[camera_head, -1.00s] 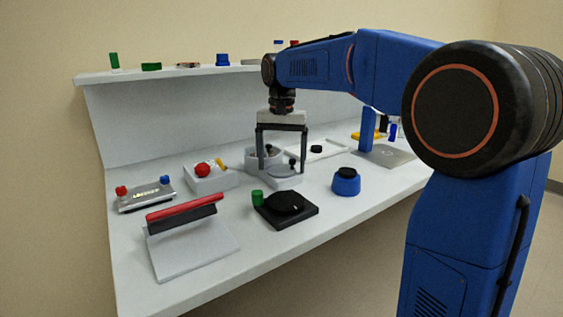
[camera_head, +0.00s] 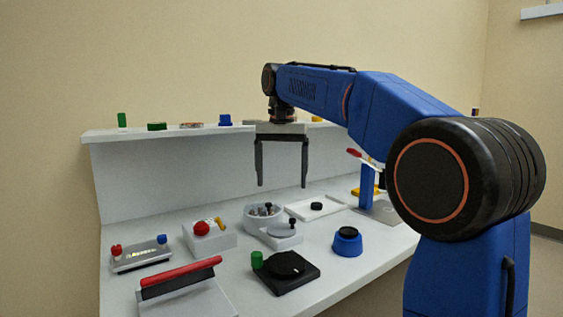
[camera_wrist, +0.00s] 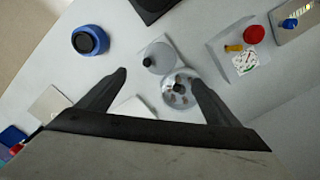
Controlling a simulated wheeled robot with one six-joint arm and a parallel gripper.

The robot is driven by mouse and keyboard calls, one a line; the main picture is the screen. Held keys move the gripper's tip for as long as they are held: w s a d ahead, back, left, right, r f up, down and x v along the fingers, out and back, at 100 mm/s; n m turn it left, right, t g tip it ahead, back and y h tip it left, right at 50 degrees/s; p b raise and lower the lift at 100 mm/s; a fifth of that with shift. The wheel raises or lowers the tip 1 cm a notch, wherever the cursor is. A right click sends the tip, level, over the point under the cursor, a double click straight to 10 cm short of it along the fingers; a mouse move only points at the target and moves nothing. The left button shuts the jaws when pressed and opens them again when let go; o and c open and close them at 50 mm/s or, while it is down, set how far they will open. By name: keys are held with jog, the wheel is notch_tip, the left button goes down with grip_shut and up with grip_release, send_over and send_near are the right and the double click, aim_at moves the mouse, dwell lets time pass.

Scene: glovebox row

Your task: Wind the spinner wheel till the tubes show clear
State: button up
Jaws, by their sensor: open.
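The spinner is a grey-white unit with a round tube bowl (camera_head: 251,217) and a flat grey wheel (camera_head: 279,231) in front of it. A black knob (camera_head: 294,221) stands on the wheel's right side. Grey tubes show in the bowl; I cannot tell whether they are clear. My gripper (camera_head: 282,186) is open and empty, pointing down above the spinner and apart from it. In the wrist view the wheel (camera_wrist: 163,56) and the bowl (camera_wrist: 178,101) lie between and beyond my fingers (camera_wrist: 158,77).
A box with a red knob (camera_head: 208,241) stands left of the spinner, and a blue round pot (camera_head: 347,244) stands right. A black plate with a green knob (camera_head: 282,276) sits in front. A white tray (camera_head: 333,210) lies behind right. A shelf (camera_head: 190,131) runs along the back.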

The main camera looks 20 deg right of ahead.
notch_tip(320, 180, up, 4)
send_over(281, 228)
jog(key=shift+r, duration=0.1)
dwell(0.4)
notch_tip(281, 228, down, 18)
jog(key=n, duration=1.5)
jog(key=shift+r, duration=0.25)
jog(key=c, duration=1.1)
